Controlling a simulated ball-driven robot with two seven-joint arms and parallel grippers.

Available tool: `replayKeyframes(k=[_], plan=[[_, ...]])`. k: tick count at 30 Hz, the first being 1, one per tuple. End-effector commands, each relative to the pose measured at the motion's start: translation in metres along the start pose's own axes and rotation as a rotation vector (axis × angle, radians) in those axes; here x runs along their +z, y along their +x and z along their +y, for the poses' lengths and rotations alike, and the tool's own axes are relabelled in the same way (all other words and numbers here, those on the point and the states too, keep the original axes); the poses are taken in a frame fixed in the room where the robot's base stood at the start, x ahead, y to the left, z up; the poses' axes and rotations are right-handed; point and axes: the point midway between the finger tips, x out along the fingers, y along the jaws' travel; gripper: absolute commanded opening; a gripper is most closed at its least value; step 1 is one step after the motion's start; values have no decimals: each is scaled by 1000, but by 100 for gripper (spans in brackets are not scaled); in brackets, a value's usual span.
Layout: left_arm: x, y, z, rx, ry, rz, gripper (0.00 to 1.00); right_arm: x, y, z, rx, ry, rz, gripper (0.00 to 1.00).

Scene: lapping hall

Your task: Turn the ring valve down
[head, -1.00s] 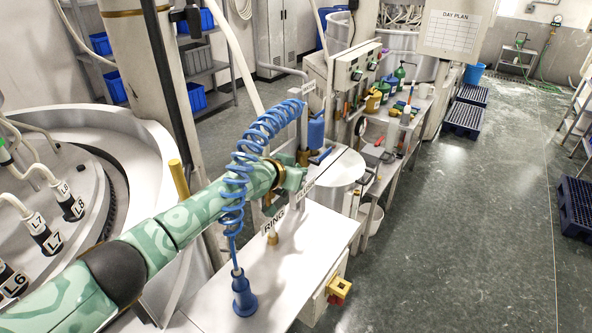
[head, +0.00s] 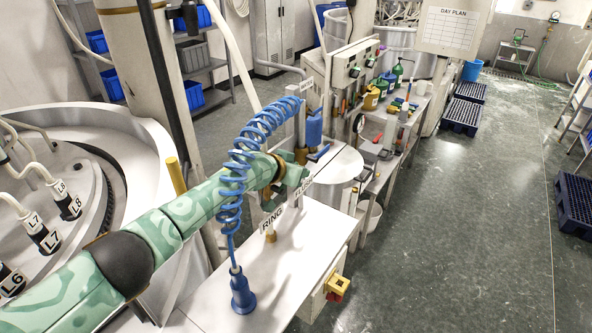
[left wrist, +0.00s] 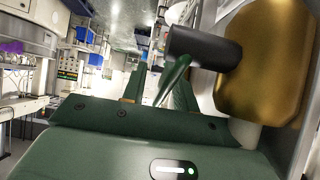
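The RING label (head: 271,219) stands on the white bench top, with a small brass fitting (head: 270,236) below it. The valve's handle is not clear in the head view; my arm and a coiled blue hose hide part of that area. My left gripper (head: 292,182) is just behind the label, close to the FLUSH label (head: 303,188). In the left wrist view its two green fingers (left wrist: 158,88) stand apart. A slim green lever-like piece (left wrist: 176,78) shows by them, near a dark cylinder (left wrist: 203,47) and a large brass body (left wrist: 262,62). I cannot tell whether they touch. My right gripper is not in view.
The coiled blue hose (head: 238,170) hangs across my left arm to a blue cone-shaped foot (head: 242,292) on the white bench (head: 290,262). A white round drum (head: 335,172) stands behind the gripper.

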Motion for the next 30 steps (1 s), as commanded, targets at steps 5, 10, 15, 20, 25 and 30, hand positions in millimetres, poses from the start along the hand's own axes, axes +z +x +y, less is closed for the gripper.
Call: replayKeyframes(k=[5,10,15,20,25,30], plan=[[-1,-3,0,1,1,1,29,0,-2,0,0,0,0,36],[-3,-19,0,3,1,2,29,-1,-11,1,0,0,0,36],[-2,-50,-1,2,1,2,29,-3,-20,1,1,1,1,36],[0,-85,-1,-1,2,1,29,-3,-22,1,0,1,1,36],[0,-123,-1,-1,1,1,29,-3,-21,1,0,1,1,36],[0,-151,-1,-1,0,0,29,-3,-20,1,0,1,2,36]])
